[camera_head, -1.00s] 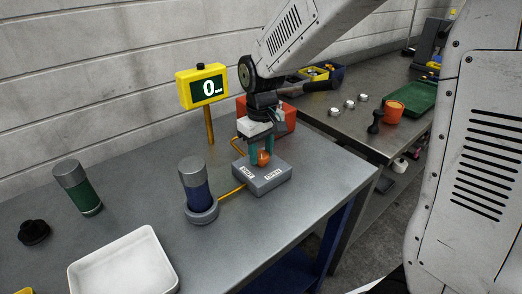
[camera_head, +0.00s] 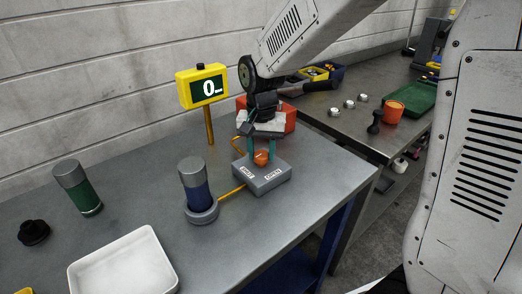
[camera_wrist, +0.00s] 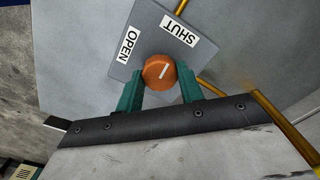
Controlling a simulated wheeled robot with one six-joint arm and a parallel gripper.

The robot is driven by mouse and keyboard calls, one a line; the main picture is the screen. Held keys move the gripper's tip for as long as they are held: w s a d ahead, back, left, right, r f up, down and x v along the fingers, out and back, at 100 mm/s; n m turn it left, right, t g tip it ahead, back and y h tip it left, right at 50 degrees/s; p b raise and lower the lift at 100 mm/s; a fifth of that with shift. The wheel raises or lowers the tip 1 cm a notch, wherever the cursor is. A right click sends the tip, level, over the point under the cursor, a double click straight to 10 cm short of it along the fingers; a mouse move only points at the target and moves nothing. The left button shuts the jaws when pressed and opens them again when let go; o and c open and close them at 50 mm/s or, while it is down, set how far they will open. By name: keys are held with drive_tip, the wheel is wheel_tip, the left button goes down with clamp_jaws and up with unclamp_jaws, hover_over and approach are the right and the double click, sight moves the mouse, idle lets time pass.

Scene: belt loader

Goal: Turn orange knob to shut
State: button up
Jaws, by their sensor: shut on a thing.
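The orange knob (camera_head: 261,157) sits on top of a grey box (camera_head: 262,184) with two white labels. In the wrist view the knob (camera_wrist: 159,72) has a white line that slants up toward the SHUT label (camera_wrist: 179,31); the OPEN label (camera_wrist: 129,44) is at its left. My gripper (camera_head: 261,151) reaches down from above, its green fingers closed around the knob's sides. In the wrist view my gripper (camera_wrist: 159,80) has one finger on each side of the knob.
A yellow display (camera_head: 202,87) on a post reads 0. A blue cylinder (camera_head: 194,184) stands in a grey round base, joined to the box by an orange pipe. A green cylinder (camera_head: 78,188), a black knob (camera_head: 34,232) and a white tray (camera_head: 123,264) are at left.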

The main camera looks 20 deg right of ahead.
sight(262, 154)
drive_tip(key=shift+w+m, duration=0.1)
drive_tip(key=shift+m, duration=0.5)
drive_tip(key=o, duration=1)
drive_tip(key=shift+r, duration=0.15)
wheel_tip(262, 154, up, 8)
drive_tip(key=shift+f, duration=0.2)
drive_tip(key=shift+s+n, duration=0.2)
drive_tip(key=shift+n, duration=0.2)
drive_tip(key=s+d+r+n, duration=0.1)
drive_tip(key=s+d, duration=0.2)
drive_tip(key=s, duration=0.5)
drive_tip(key=s+d+r+n+t, duration=0.1)
drive_tip(key=s+d+n, duration=0.1)
drive_tip(key=s, duration=0.7)
drive_tip(key=s+d+r+n, duration=0.1)
drive_tip(key=s+d+n, duration=0.1)
drive_tip(key=s, duration=0.6)
drive_tip(key=shift+s+d, duration=0.15)
drive_tip(key=shift+d, duration=0.7)
